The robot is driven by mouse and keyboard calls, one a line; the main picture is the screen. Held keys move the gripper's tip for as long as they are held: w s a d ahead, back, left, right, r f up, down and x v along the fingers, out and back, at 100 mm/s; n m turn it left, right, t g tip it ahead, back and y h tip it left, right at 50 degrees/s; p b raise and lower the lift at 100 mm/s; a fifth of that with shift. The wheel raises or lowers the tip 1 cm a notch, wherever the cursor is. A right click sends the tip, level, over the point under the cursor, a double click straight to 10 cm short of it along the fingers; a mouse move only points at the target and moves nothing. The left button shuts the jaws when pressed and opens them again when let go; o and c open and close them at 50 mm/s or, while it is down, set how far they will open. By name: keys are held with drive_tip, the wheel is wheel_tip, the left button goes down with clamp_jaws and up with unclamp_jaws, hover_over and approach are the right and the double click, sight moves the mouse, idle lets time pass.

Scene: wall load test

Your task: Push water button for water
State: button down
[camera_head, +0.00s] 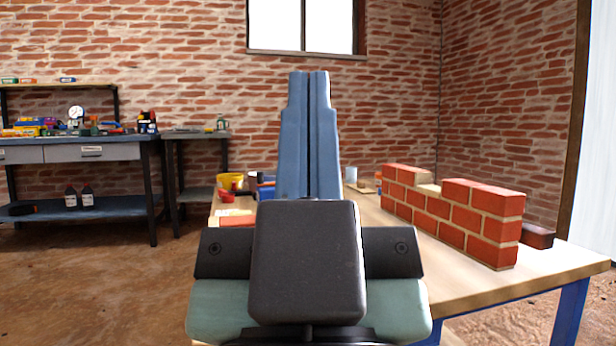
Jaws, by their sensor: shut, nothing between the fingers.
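My gripper (309,85) fills the middle foreground, seen from behind. Its two blue fingers lie side by side, shut, with only a thin dark line between them and nothing held. They point away over the wooden table (480,286) and hide its middle. I cannot make out a water button or a water source anywhere in view. A small pale cup-like item (351,174) shows just right of the fingers at the table's far side, too small to identify.
A small red brick wall (450,215) stands on the table at right, with a dark red brick (537,235) behind its near end. A yellow bucket (230,182) and other items sit left of my fingers. A cluttered workbench (85,152) stands at far left. The floor between is clear.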

wheel_tip(320, 180, up, 66)
drive_tip(key=p, duration=6.4)
drive_tip(key=shift+r, duration=0.2)
drive_tip(key=shift+f, duration=0.1)
drive_tip(key=shift+w, duration=0.15)
